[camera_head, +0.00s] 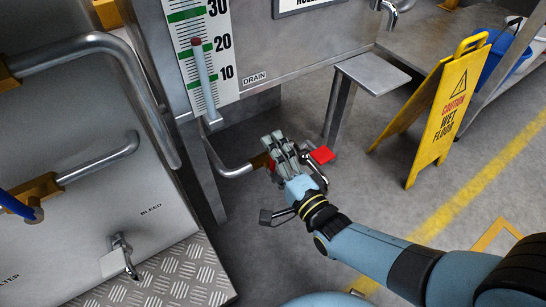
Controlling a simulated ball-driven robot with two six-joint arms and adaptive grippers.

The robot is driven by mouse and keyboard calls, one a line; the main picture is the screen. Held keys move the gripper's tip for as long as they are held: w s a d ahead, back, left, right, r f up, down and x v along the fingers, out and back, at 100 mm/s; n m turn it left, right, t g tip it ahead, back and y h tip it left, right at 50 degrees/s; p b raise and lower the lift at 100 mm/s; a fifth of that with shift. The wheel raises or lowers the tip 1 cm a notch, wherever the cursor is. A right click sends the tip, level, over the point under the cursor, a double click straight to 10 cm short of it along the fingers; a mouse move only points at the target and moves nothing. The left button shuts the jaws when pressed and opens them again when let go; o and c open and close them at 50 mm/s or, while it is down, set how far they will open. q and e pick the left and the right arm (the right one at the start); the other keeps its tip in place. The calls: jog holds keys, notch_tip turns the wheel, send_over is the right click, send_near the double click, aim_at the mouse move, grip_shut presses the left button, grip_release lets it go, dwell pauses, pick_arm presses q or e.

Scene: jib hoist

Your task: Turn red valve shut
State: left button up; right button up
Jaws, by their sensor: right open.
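The red valve handle (322,154) shows as a flat red lever end just right of my right gripper's fingers. It belongs to a valve with a brass body (261,161) at the end of the bent drain pipe (233,170), below the DRAIN label. My right gripper (279,144) is open and over the valve, with its fingers covering the middle of the valve and most of the handle. I cannot tell whether the fingers touch the handle. My left gripper is out of view.
A level gauge (222,55) with a red marker stands above the drain pipe. A small metal shelf (371,73) juts out behind the valve. A yellow wet-floor sign (447,105) stands on the right. Steel pipes and a blue-handled valve (15,207) are at left.

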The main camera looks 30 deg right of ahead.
jog(key=s, duration=1.2)
jog(key=shift+d, duration=0.2)
